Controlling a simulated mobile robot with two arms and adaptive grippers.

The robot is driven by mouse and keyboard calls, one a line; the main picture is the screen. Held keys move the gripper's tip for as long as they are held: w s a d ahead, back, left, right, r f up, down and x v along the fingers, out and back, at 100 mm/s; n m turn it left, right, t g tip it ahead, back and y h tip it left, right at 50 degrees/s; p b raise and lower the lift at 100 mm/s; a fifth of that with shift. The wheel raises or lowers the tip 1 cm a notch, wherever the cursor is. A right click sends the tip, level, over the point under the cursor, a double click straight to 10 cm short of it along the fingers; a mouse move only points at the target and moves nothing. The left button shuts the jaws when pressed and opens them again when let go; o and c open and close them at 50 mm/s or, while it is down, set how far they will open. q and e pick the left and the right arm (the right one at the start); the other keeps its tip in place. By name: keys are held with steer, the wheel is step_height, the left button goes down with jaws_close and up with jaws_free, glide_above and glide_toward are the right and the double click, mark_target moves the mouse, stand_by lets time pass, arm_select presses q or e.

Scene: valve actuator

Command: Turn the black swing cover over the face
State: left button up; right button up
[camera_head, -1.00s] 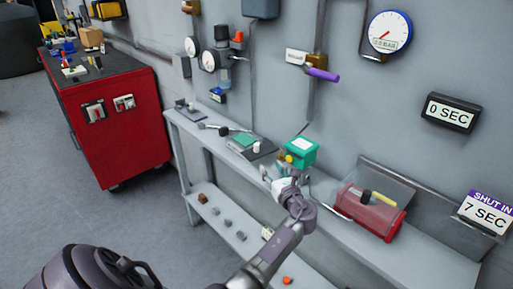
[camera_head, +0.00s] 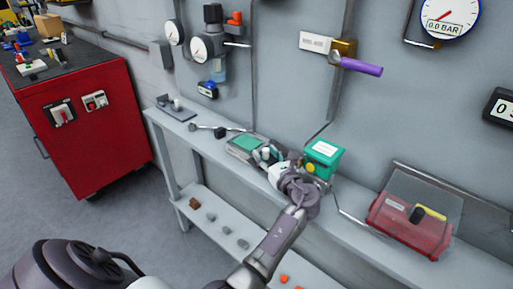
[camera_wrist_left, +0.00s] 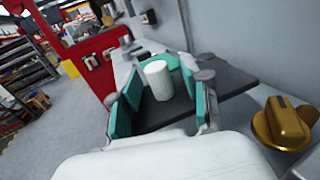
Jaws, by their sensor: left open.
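The black swing cover (camera_wrist_left: 235,84) is a flat dark plate with a white upright knob (camera_wrist_left: 158,80) on it. The green face (camera_wrist_left: 185,62) shows behind the knob in the wrist view, beside the plate and not fully covered. In the head view the green face (camera_head: 247,142) sits on a grey unit on the bench, and my gripper hides most of the cover. My left gripper (camera_head: 266,155) is open over the cover. In the wrist view its teal-padded fingers (camera_wrist_left: 165,98) stand on either side of the knob, with no clear contact. My right gripper is not in view.
A green box (camera_head: 323,158) stands just right of my left gripper; a brass part (camera_wrist_left: 285,122) is close on the right in the wrist view. A red lidded box (camera_head: 412,222) stands further right on the bench (camera_head: 350,225). Gauges and pipes line the wall behind.

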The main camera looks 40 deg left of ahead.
arm_select(q)
steer(key=shift+w+a, duration=0.15)
steer(key=shift+r, duration=0.15)
jaws_close()
stand_by(0.3)
